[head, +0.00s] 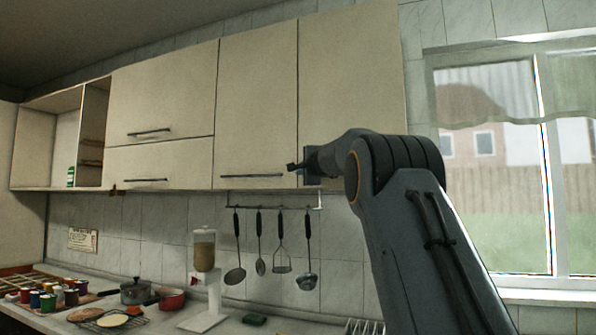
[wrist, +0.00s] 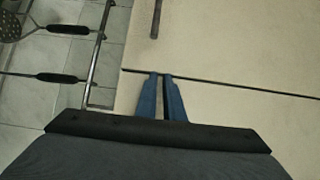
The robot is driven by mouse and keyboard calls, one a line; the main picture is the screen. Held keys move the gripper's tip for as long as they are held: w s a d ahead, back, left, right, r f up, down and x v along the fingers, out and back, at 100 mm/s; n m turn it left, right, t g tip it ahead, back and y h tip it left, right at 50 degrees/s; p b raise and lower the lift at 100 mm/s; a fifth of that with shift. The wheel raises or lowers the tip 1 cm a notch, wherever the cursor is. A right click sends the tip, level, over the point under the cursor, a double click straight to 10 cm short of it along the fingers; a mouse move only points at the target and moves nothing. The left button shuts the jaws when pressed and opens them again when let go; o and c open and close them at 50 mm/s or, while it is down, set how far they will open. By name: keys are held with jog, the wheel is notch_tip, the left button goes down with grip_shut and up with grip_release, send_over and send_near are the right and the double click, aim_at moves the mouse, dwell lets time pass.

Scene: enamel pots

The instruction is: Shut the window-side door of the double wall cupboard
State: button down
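The double wall cupboard has two tall cream doors. The window-side door (head: 350,75) is the right one, beside the window. Its face looks flush with the left door (head: 256,90), with only a thin dark seam between them. My gripper (head: 297,166) is at the lower left part of the window-side door. In the wrist view, the blue fingers of my gripper (wrist: 161,88) are close together at the seam, with a narrow dark bar, seemingly the door's handle (wrist: 164,100), between them. My arm and gripper hide most of that handle in the head view.
A rail (head: 275,206) with several hanging utensils is just below the cupboard. The left door's handle (head: 252,176) is close to my gripper. A dispenser (head: 204,250), pots and jars stand on the counter below. The window (head: 500,160) is at the right.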

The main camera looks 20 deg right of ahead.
jog(key=s+a+b, duration=0.5)
jog(key=s+a, duration=0.4)
jog(key=s, duration=0.1)
jog(key=shift+a, duration=0.3)
jog(key=shift+s+f, duration=0.1)
jog(key=s+a+f+n+g+y, duration=0.1)
jog(key=s+a+f+n+g, duration=0.25)
jog(key=f, duration=0.95)
jog(key=s+a+f+n+g+y, duration=0.1)
jog(key=s+a+f+n+g, duration=0.3)
jog(key=f, duration=0.9)
jog(key=s+a+f+n+g+y, duration=0.1)
jog(key=s+a+f+n, duration=0.3)
jog(key=f, duration=0.9)
jog(key=s+f+n+g, duration=0.2)
jog(key=s+f+g, duration=0.1)
jog(key=s+f, duration=0.5)
jog(key=s+f+n+g, duration=0.3)
jog(key=s+f, duration=0.5)
jog(key=s, duration=0.6)
jog(key=s+f+n+g+h, duration=0.1)
jog(key=s+f+n+g, duration=0.1)
jog(key=s+f, duration=0.6)
jog(key=s+g, duration=0.1)
jog(key=s, duration=0.3)
jog(key=shift+a+f+n, duration=0.2)
jog(key=shift+f+n, duration=0.05)
jog(key=shift+n, duration=0.1)
jog(key=shift+s, duration=0.1)
